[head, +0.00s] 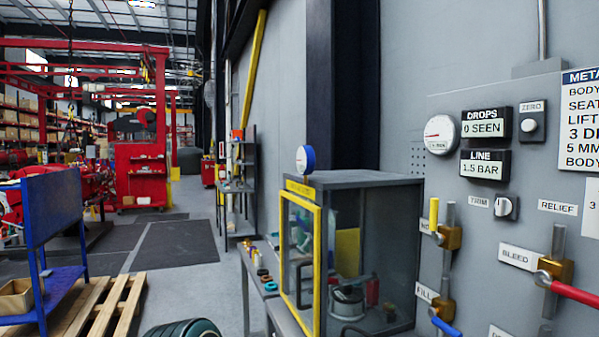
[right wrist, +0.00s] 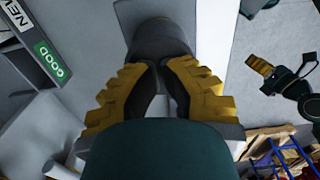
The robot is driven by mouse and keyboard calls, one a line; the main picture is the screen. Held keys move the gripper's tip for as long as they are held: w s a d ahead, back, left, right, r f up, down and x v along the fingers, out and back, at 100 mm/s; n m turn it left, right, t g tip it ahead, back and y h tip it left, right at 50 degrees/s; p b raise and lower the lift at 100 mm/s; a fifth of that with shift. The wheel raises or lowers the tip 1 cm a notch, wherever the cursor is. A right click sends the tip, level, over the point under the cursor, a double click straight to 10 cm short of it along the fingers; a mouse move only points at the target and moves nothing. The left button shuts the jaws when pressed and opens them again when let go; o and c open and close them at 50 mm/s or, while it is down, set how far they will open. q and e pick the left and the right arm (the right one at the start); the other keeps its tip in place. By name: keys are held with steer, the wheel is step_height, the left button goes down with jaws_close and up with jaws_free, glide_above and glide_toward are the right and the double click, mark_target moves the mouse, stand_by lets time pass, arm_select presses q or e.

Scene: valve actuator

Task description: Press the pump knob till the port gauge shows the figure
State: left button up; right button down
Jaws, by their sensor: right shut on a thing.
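In the head view a round white gauge (head: 440,134) with a red needle sits on the grey wall panel; its figure is too small to read. A blue-rimmed gauge (head: 306,160) stands on top of the yellow-framed cabinet. The line display (head: 485,168) reads 1.5 BAR and the drops display (head: 485,128) reads 0 SEEN. No knob labelled pump can be made out. My right gripper (right wrist: 162,72) is shut on a dark grey rounded thing (right wrist: 160,40), partly hidden by the yellow fingers. My left gripper (right wrist: 261,66) shows small at the right; its opening is unclear.
The cabinet (head: 370,181) stands before the panel. The bleed valve's red handle (head: 575,292), the fill valve's blue handle (head: 446,326), a trim knob (head: 507,207) and a zero knob (head: 530,125) stick out from the panel.

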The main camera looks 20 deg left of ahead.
steer(key=shift+f+b, duration=1)
steer(key=shift+f, duration=0.45)
steer(key=shift+r, duration=0.2)
steer(key=shift+r+p, duration=2.65)
steer(key=shift+r, duration=0.25)
steer(key=shift+r+p, duration=0.95)
steer(key=shift+r, duration=0.15)
